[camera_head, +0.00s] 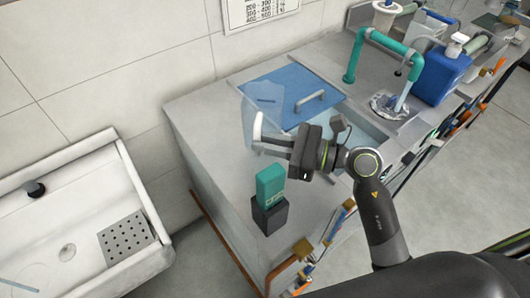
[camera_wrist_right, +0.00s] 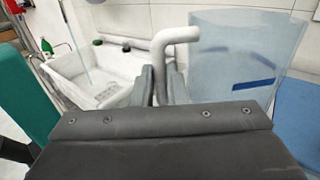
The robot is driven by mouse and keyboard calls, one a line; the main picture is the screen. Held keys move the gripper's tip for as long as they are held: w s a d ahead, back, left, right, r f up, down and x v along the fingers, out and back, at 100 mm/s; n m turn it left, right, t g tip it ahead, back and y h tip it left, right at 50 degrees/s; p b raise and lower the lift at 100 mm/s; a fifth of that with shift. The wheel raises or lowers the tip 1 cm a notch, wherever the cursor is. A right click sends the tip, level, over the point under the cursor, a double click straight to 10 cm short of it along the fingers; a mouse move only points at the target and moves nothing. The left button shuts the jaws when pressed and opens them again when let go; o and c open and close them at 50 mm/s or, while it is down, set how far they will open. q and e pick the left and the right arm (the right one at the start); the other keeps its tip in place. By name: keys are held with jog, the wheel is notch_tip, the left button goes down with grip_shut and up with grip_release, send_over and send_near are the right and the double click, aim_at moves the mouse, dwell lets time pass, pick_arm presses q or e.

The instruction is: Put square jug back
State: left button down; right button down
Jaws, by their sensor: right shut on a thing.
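The square jug (camera_head: 262,108) is clear and bluish, with a white handle (camera_head: 257,127). It is upright at the back left part of the counter, beside a blue panel; I cannot tell whether its base touches the counter. My right gripper (camera_head: 268,141) is shut on the handle. In the right wrist view the gripper fingers (camera_wrist_right: 168,85) close around the lower part of the handle, and the jug (camera_wrist_right: 235,55) stands to the right with a dark blue mark on its wall. My left gripper is not in view.
A green block on a dark base (camera_head: 270,185) stands near the counter's left front. A blue panel with a grey handle (camera_head: 290,90) lies behind. A green tap (camera_head: 385,42) and blue canister (camera_head: 440,75) stand to the right. A white sink (camera_head: 75,215) is at left.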

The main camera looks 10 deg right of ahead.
jog(key=shift+f, duration=2.15)
jog(key=c, duration=1.9)
grip_release()
jog(key=shift+f+b, duration=0.15)
jog(key=shift+b, duration=0.2)
jog(key=o, duration=0.5)
jog(key=shift+c, duration=0.2)
jog(key=shift+r, duration=0.2)
jog(key=shift+d, duration=0.15)
jog(key=b+v, duration=0.2)
jog(key=v, duration=0.7)
jog(key=shift+s+b, duration=0.15)
jog(key=shift+b, duration=0.15)
jog(key=shift+b+v, duration=0.3)
jog(key=shift+v, duration=1)
